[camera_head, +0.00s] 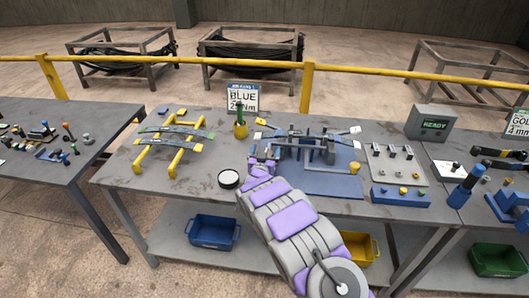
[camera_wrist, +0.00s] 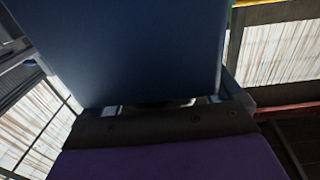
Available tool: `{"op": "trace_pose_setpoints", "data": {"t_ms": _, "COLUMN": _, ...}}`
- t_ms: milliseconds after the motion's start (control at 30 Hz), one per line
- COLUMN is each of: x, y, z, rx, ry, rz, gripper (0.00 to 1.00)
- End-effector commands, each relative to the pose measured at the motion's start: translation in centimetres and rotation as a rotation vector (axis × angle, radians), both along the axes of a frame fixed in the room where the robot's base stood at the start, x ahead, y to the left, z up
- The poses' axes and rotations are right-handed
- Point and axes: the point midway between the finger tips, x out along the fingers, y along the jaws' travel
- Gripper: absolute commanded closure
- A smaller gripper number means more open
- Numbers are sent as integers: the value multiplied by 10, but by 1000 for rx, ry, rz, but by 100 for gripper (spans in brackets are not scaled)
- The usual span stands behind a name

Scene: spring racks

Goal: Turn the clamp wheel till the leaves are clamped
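The clamp fixture stands on a blue base plate (camera_head: 335,184) on the middle table, with grey uprights (camera_head: 330,150). Long grey leaves (camera_head: 305,140) lie across it, with pale pieces at the ends. I cannot make out the clamp wheel; my arm and gripper cover part of the fixture's left front. My gripper (camera_head: 262,161) is at the left front of the fixture. In the wrist view, a large dark blue surface (camera_wrist: 135,50) fills the middle, right in front of my gripper (camera_wrist: 163,105). Whether the fingers are closed on anything is unclear.
A yellow stand (camera_head: 174,158) with more leaves is at left. A round black-rimmed dish (camera_head: 229,179) and a yellow cup (camera_head: 240,131) stand left of my gripper. A blue block with knobs (camera_head: 400,197) is at right. A grey display (camera_head: 432,123) reads READY. A sign (camera_head: 243,97) reads BLUE.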

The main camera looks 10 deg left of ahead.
Motion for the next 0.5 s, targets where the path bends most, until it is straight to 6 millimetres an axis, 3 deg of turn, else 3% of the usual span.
{"op": "trace_pose_setpoints", "data": {"t_ms": 67, "x": 0, "y": 0, "z": 0, "rx": 0, "ry": 0, "rz": 0, "gripper": 16}}
{"op": "trace_pose_setpoints", "data": {"t_ms": 500, "x": 0, "y": 4, "z": -3, "rx": -5, "ry": 3, "rz": 0, "gripper": 57}}
